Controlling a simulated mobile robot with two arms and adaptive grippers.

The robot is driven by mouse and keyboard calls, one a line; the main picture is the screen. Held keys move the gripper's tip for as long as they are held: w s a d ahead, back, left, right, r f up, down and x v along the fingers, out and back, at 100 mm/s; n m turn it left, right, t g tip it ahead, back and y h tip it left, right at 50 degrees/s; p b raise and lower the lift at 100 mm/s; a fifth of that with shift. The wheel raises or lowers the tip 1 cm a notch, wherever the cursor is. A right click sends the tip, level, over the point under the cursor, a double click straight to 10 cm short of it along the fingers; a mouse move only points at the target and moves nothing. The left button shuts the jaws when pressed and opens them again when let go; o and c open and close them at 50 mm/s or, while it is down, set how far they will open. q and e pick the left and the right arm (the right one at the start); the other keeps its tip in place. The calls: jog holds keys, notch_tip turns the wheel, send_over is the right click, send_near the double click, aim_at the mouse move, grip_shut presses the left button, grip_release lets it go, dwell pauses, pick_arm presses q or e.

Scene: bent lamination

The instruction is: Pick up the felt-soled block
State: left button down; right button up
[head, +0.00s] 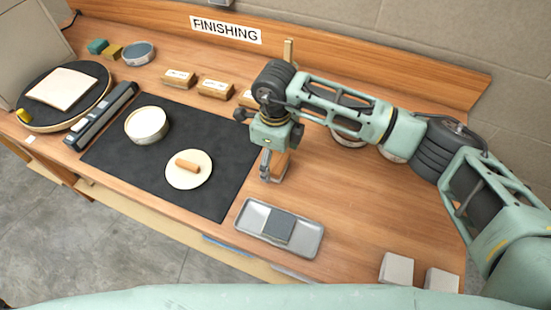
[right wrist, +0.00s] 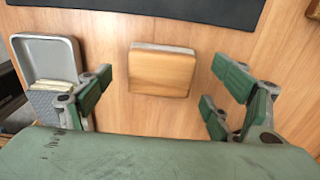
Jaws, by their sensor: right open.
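The felt-soled block (right wrist: 161,73) is a wooden block with a thin grey layer along one edge, lying on the wooden bench in the right wrist view. In the head view, a wooden block (head: 281,166) shows just beside and below my right gripper (head: 272,170), which partly hides it. In the right wrist view my right gripper (right wrist: 163,95) is open. My left gripper is not in view.
A grey metal tray (head: 251,213) holding a grey pad (head: 279,227) sits near the front edge. A dark mat (head: 110,150) with a round tin (head: 146,125) and a cream disc (head: 200,182) lies left. Several labelled wooden blocks (head: 179,79) stand behind.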

jog(key=shift+f, duration=0.95)
jog(key=shift+c, duration=0.2)
jog(key=c, duration=1.2)
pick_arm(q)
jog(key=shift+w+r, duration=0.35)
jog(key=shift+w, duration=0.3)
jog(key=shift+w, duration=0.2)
pick_arm(e)
jog(key=shift+r, duration=0.15)
